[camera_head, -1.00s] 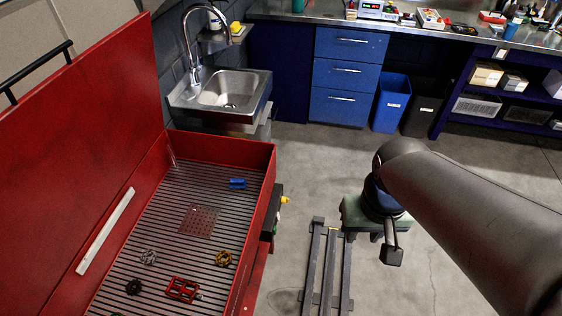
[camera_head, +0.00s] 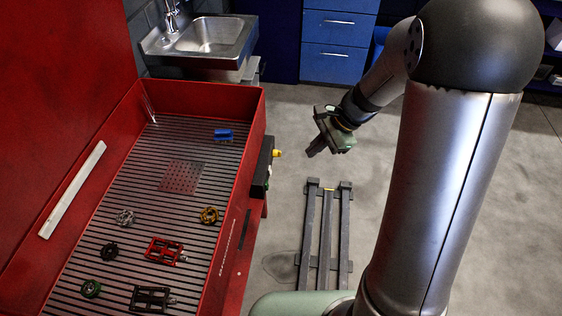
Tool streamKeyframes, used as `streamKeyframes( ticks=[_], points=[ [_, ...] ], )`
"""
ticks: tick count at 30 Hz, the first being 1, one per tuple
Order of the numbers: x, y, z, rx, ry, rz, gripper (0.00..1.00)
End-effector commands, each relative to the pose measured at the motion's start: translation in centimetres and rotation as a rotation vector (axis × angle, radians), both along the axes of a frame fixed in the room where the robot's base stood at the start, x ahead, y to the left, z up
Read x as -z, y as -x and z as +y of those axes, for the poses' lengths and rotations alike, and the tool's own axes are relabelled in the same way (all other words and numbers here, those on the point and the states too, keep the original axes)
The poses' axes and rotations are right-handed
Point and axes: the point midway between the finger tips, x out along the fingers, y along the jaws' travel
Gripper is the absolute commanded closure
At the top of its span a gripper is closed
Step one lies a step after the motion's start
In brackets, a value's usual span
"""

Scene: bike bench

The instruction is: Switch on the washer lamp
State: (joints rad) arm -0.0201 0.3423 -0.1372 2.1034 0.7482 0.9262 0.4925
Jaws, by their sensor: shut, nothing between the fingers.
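The red parts washer (camera_head: 252,110) stands open at the left. A white bar, which looks like its lamp (camera_head: 72,190), lies along the inside of the raised lid; I cannot tell whether it is lit. A dark control box (camera_head: 262,168) is fixed to the washer's right outer wall, with a yellow knob (camera_head: 277,153) sticking out to the right.
On the slatted washer floor lie a blue part (camera_head: 223,134), a red pedal (camera_head: 165,251), a black pedal (camera_head: 152,298) and small gears. A sink (camera_head: 210,35) is behind. My dark floor rails (camera_head: 326,235) run below the gripper. The floor between box and gripper is clear.

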Motion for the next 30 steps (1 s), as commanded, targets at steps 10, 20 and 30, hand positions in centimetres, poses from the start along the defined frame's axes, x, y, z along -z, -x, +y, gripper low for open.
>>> streamKeyframes(
  ticks=[10,20,30],
  points=[
    [14.4,-7.9,-0.1,0.435,-0.125,0.202,1.00],
    [16.2,-9.0,-0.2,0.509,-0.145,0.232,1.00],
    [17.1,-9.0,0.5,0.504,-0.143,0.234,1.00]
  ],
)
